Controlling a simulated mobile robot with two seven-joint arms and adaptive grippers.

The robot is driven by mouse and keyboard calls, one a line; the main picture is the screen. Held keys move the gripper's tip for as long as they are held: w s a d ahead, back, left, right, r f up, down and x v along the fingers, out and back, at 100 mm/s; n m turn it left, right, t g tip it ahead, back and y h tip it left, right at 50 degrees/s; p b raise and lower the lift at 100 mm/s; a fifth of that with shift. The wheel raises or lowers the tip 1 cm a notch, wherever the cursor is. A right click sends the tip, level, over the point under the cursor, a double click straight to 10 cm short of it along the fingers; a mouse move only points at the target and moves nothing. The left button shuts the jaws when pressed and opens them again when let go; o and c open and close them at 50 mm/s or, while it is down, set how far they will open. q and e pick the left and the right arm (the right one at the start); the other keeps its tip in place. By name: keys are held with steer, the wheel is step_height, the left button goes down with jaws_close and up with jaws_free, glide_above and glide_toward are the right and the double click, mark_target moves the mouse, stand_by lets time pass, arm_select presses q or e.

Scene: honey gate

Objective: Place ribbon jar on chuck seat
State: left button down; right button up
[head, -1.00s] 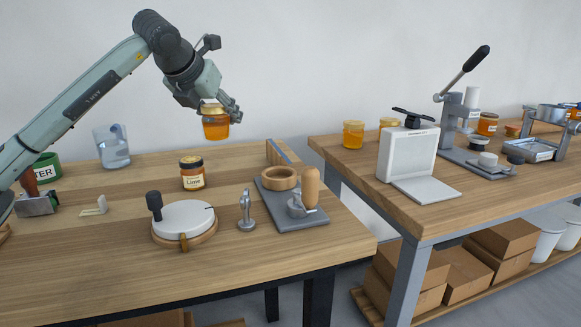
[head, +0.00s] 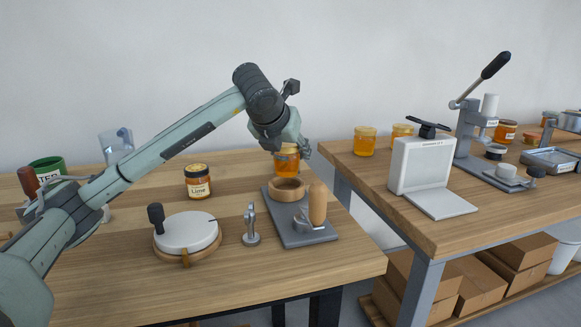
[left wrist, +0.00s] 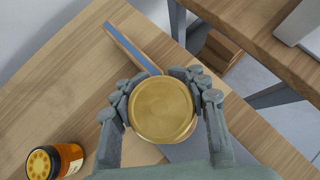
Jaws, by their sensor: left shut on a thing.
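My left gripper (head: 284,143) is shut on the ribbon jar (head: 288,164), an amber jar with a gold lid. In the left wrist view my left gripper (left wrist: 162,92) has its fingers on both sides of the gold lid (left wrist: 162,109). The chuck seat appears to be the wooden ring (head: 287,194) on a grey plate (head: 306,236). In the head view the jar shows just above the ring's back rim; whether they touch I cannot tell. In the left wrist view the jar hides the ring. My right gripper is not in view.
A dark-lidded Lime jar (head: 198,182) stands left of the plate. A wooden-handled tool (head: 317,206) stands on the plate's right side. A small metal stand (head: 251,226) and white turntable (head: 187,233) are in front. A blue-topped strip (left wrist: 132,47) lies behind the jar.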

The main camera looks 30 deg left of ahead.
mark_target(291, 168)
arm_select(q)
step_height(291, 168, down, 4)
steer(key=shift+r, duration=0.25)
steer(key=shift+f, duration=0.2)
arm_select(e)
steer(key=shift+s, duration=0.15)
arm_select(q)
steer(key=shift+f, duration=0.1)
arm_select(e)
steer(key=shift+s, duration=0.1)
arm_select(q)
steer(key=c, duration=1.3)
jaws_free()
steer(key=o, duration=0.5)
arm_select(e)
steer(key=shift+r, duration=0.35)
